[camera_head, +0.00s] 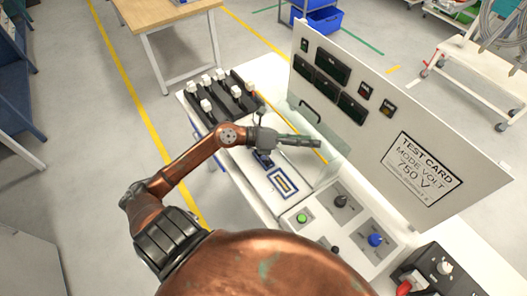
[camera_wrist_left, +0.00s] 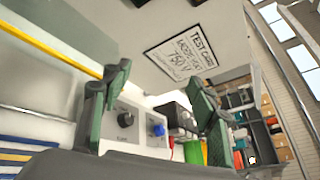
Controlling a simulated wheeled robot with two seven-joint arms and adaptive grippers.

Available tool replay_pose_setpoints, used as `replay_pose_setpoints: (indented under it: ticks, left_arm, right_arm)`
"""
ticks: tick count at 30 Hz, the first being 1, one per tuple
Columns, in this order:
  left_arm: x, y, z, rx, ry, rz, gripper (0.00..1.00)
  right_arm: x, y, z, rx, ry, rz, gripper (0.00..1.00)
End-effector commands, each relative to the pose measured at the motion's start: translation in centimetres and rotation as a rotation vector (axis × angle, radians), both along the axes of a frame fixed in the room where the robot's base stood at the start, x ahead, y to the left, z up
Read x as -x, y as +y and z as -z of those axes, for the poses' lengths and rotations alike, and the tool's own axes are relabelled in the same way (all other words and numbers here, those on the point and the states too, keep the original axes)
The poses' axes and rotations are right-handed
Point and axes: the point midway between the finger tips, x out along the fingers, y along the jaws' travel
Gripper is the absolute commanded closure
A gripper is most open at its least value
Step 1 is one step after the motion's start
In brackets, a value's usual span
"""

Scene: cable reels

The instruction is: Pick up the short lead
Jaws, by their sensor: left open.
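I cannot make out the short lead for certain in either view. My left gripper (camera_head: 303,141) reaches in over the white bench, in front of the upright panel and beside the clear guard. In the left wrist view its two green-grey fingers (camera_wrist_left: 160,88) stand wide apart with nothing between them. The panel's test card (camera_head: 430,172) reads 750 V and also shows beyond the fingers in the left wrist view (camera_wrist_left: 185,52). My right gripper is not in view.
Black racks with white blocks (camera_head: 220,93) stand at the bench's far left end. A blue-framed pad (camera_head: 283,183) lies below my left gripper. Control boxes with a green button (camera_head: 302,218) and blue knob (camera_head: 375,240) stand nearer. A black box (camera_head: 440,268) is at lower right.

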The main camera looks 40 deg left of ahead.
Motion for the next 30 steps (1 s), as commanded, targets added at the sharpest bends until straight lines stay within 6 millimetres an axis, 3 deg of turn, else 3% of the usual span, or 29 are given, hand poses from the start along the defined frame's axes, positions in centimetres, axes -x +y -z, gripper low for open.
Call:
replay_pose_setpoints:
  ticks: [2,6,12,15,19,30]
  left_arm:
    - [0.1,1.5,2.9,-0.202,0.047,0.05,0.46]
    - [0.6,6.6,7.5,-0.527,0.17,0.092,0.46]
    - [1.7,14.9,10.1,-0.845,0.347,0.076,0.46]
    - [2.1,17.6,10.3,-0.926,0.405,0.059,0.46]
    - [2.4,19.0,10.7,-0.968,0.443,0.049,0.46]
    - [1.5,18.4,14.3,-0.968,0.447,0.051,0.46]
  right_arm:
    - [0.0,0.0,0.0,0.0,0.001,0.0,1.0]
    - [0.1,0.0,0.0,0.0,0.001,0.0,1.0]
    - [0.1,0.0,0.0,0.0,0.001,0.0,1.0]
    - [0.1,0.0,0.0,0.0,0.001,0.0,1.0]
    - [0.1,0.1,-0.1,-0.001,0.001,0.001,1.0]
    - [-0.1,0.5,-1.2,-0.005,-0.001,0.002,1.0]
